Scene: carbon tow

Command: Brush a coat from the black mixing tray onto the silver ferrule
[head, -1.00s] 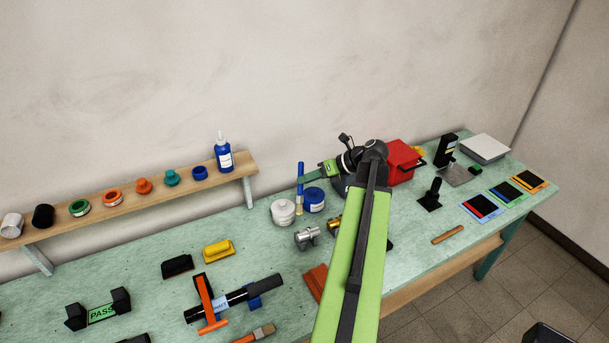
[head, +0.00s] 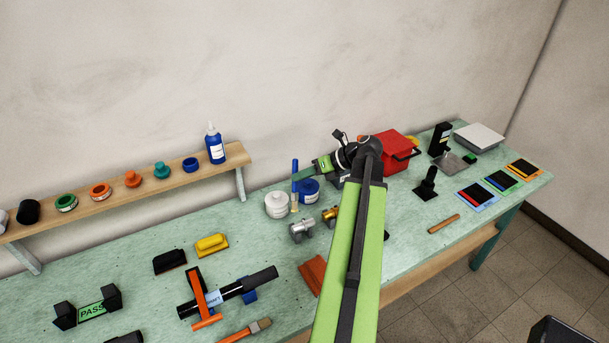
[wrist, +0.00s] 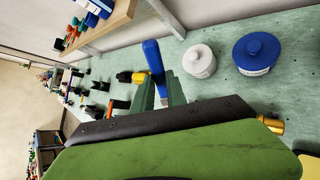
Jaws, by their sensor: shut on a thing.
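My gripper (head: 298,177) is shut on a blue-handled brush (head: 295,168), held upright with its pale tip pointing down. In the wrist view the blue handle (wrist: 153,57) stands between the two green fingers. The silver ferrule (head: 301,230) lies on the bench in front of the brush, apart from it. It is not seen in the wrist view. A dark edge (head: 387,238) shows just right of my arm and may be the black mixing tray; my arm hides most of that spot.
A white pot (head: 277,205) and a blue pot (head: 309,190) stand beside the brush. A gold ferrule (head: 330,216) sits right of the silver one. A red box (head: 387,153) stands behind my arm. A wooden shelf (head: 130,192) runs along the back left.

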